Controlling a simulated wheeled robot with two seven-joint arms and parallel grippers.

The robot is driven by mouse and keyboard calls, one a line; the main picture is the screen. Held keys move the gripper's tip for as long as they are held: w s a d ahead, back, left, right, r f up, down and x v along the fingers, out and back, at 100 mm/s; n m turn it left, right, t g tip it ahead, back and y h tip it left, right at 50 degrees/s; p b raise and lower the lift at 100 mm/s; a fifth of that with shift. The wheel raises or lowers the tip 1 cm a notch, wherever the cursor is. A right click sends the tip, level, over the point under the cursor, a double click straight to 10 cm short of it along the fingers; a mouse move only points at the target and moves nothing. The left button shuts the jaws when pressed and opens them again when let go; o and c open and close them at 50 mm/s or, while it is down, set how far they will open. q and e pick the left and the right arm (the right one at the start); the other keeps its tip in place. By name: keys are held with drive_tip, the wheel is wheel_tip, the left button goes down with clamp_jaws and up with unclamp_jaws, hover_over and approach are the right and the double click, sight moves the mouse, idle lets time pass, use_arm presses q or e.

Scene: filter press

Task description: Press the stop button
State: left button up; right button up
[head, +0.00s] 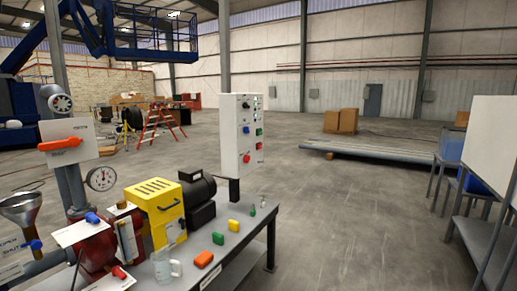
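A white control box (229,135) stands on a dark post at the far end of the workbench, in the middle of the head view. Its front carries several small coloured buttons and lights. A red button (246,158) sits low on the front, and a smaller red one (259,146) sits to its right and slightly higher. Green and blue ones are above them. The labels are too small to read, so I cannot tell which red one is the stop button. Neither of my grippers is in view.
The grey workbench (232,245) holds a yellow-covered machine (155,205), a dark motor (198,197), a glass mug (165,267) and several coloured blocks. A gauge (101,179) and funnel (20,208) are at left. A whiteboard (492,145) stands at right. Open floor lies right of the bench.

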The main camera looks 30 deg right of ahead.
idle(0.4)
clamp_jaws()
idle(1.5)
